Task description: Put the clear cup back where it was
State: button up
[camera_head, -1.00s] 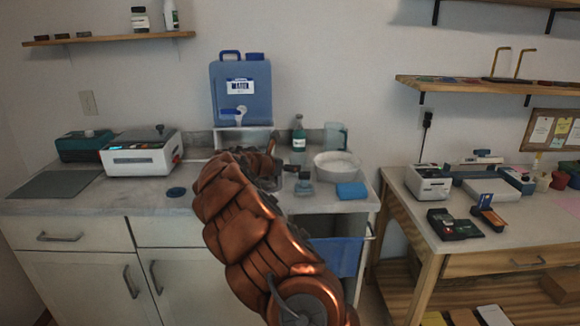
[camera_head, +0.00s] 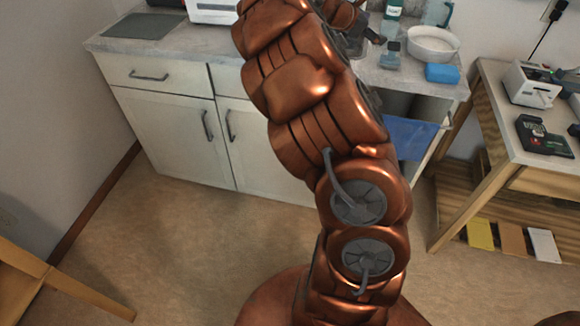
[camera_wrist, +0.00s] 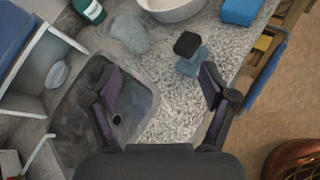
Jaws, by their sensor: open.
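My gripper (camera_wrist: 160,85) is open and empty in the wrist view, its two dark fingers spread above the grey sink basin (camera_wrist: 75,120) and the speckled counter edge. A pale translucent object (camera_wrist: 130,32) stands on the counter between the green bottle and the bowl, beyond the fingers and apart from them. It looks like clear glass or plastic, but I cannot be sure it is the clear cup. In the head view a taller clear bluish vessel (camera_head: 437,12) stands behind the bowl at the top edge. My arm hides much of the sink area there.
A white bowl (camera_head: 433,43), a blue sponge (camera_head: 442,73), a green bottle (camera_head: 392,8) and a small dark-capped bottle (camera_wrist: 188,48) crowd the counter. A white stand (camera_wrist: 42,60) borders the sink. A side table (camera_head: 500,130) stands at right. The floor before the cabinets is clear.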

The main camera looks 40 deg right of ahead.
jog(key=s+a+f+m+y, duration=0.3)
jog(key=s+a, duration=0.6)
jog(key=a, duration=0.7)
jog(key=s+a+f+m+g+y, duration=0.1)
jog(key=s+a+f+m+y, duration=0.3)
jog(key=s+a, duration=0.6)
jog(key=s+a+f+m+y, duration=0.4)
jog(key=s+a, duration=0.5)
jog(key=a, duration=1.5)
jog(key=shift+s+f+m+y, duration=0.2)
jog(key=shift+s+m+y, duration=0.1)
jog(key=shift+m+y, duration=0.65)
notch_tip(320, 180, up, 8)
jog(key=p, duration=0.8)
